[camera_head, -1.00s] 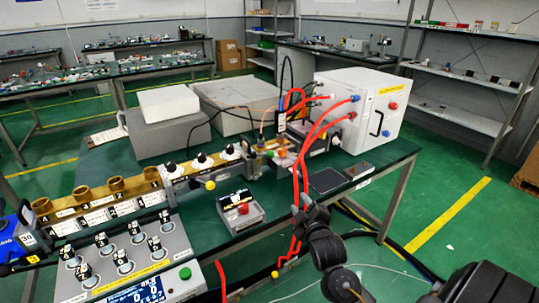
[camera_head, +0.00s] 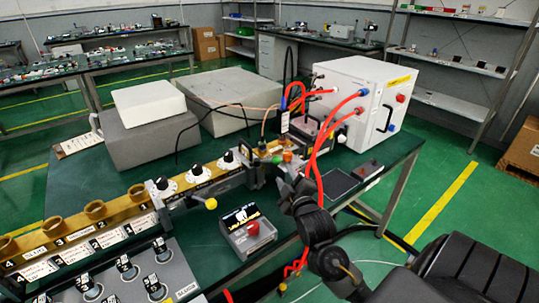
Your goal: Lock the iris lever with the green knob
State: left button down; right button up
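The small green knob (camera_head: 276,160) sits on the brass waveguide line (camera_head: 205,180), right of the black-and-white dials and beside an orange knob (camera_head: 287,156). The iris lever cannot be made out clearly. My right gripper (camera_head: 281,173) is at the end of the black arm coming up from the lower right. It is close beside the green knob, on the near side of the line. Its fingers are small and dark against the hardware, so contact and finger opening cannot be told. My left gripper is not in view.
Red hoses (camera_head: 317,140) hang close to my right arm from the white generator box (camera_head: 365,100). A small box with a red button (camera_head: 253,228) stands in front of the line. A yellow knob (camera_head: 211,203) sticks out left of it. Grey blocks (camera_head: 160,135) stand behind.

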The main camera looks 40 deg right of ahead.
aim_at(278, 164)
jog(key=x, duration=0.9)
jog(key=shift+w+p, duration=0.2)
jog(key=shift+p, duration=0.1)
jog(key=shift+w+d, duration=0.2)
jog(key=shift+w, duration=0.3)
jog(key=shift+c, duration=0.8)
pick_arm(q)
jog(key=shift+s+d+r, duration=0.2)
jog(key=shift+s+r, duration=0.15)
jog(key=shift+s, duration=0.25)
pick_arm(e)
grip_shut()
